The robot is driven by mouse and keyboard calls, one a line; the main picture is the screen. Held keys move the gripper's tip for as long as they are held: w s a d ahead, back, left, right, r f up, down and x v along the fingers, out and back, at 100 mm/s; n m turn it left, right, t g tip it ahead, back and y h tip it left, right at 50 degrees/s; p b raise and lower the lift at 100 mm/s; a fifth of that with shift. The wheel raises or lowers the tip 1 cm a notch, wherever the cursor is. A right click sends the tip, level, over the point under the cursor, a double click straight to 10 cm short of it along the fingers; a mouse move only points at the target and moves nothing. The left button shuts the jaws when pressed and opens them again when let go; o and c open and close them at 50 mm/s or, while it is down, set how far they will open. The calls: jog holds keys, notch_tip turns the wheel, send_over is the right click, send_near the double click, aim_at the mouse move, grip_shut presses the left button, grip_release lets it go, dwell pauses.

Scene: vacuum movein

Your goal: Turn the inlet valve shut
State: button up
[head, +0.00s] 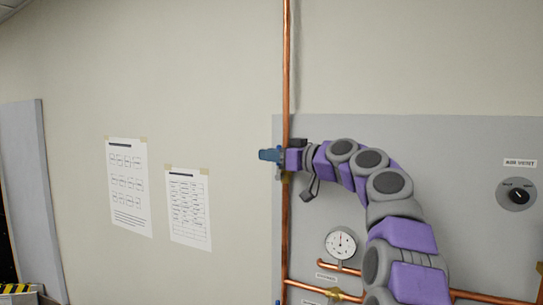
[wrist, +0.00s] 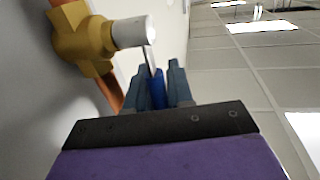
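The inlet valve (wrist: 85,42) is a brass body on a copper pipe, at the upper left of the wrist view. A pale round stem (wrist: 134,32) sticks out of it, and a thin metal lever runs down from the stem to a blue handle (wrist: 157,92). My gripper (wrist: 160,78) has its two blue-grey fingers on either side of this handle, and the handle fills the gap between them. In the head view my gripper (head: 268,155) is at the vertical copper pipe, and it and my wrist mostly hide the valve.
The vertical copper pipe (head: 286,60) runs up the wall by the grey panel's left edge. The panel (head: 440,145) carries a gauge (head: 341,243) and a black knob (head: 518,196). Lower copper pipes (head: 490,297) cross it. Two paper sheets hang left on bare wall.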

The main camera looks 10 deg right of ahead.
grip_shut()
